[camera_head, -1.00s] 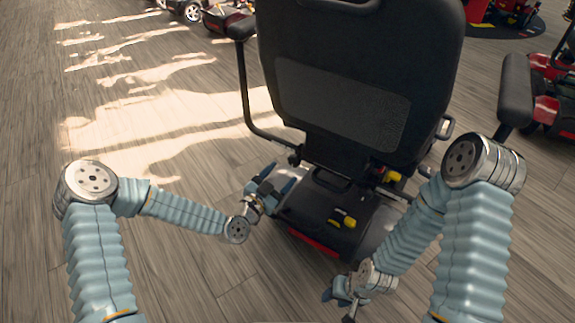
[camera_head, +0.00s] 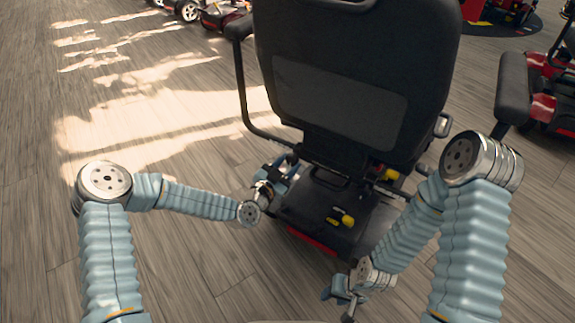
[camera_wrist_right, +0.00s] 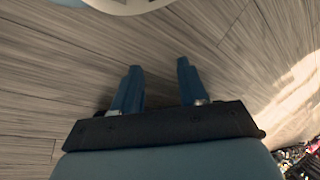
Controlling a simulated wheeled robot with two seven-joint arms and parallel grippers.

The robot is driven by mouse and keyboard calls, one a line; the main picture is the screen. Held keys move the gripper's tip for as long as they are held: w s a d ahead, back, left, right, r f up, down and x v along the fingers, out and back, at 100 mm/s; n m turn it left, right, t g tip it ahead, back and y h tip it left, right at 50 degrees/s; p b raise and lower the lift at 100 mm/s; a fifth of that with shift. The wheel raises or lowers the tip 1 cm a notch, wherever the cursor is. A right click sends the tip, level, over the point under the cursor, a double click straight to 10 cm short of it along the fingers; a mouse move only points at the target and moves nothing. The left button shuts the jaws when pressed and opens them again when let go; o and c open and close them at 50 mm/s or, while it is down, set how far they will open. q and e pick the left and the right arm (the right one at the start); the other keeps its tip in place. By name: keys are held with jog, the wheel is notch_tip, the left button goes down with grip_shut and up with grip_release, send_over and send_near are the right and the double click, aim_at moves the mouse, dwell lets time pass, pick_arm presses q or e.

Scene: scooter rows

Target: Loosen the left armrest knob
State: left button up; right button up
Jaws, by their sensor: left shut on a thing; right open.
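The scooter's black seat back (camera_head: 350,60) faces me, with the left armrest (camera_head: 240,80) on its left side. The armrest tube bends down and in to a dark bracket under the seat. My left gripper (camera_head: 288,168) is at that bracket, shut on what appears to be the left armrest knob; its fingers hide the knob. My right gripper (camera_head: 340,296) is low behind the scooter, away from the seat. In the right wrist view its blue fingers (camera_wrist_right: 158,85) are apart, with only floor between them.
The scooter's rear cover (camera_head: 325,210) has yellow parts and a red strip below. The right armrest (camera_head: 513,90) stands beside my right arm. Other scooters (camera_head: 222,14) are at the top left, and a red one (camera_head: 548,95) is at the right. Open wood floor (camera_head: 150,120) lies to the left.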

pick_arm(q)
jog(key=shift+f+n+b, duration=0.2)
jog(key=shift+n+b, duration=0.9)
jog(key=shift+b, duration=0.15)
jog(key=n+b, duration=0.3)
jog(key=shift+n, duration=0.3)
jog(key=n+b, duration=0.2)
jog(key=n, duration=0.1)
jog(key=shift+d+n, duration=0.1)
jog(key=shift+n, duration=0.3)
jog(key=n+b, duration=0.2)
jog(key=n, duration=0.1)
jog(key=shift+s+r+n, duration=0.1)
jog(key=shift+n, duration=0.2)
jog(key=n+b, duration=0.3)
jog(key=n, duration=0.2)
jog(key=shift+r, duration=0.1)
jog(key=n, duration=0.3)
jog(key=shift+r+n+b, duration=0.1)
jog(key=shift+n+b, duration=0.2)
jog(key=shift+b, duration=0.1)
jog(key=shift+r+n, duration=0.1)
jog(key=shift+n, duration=1)
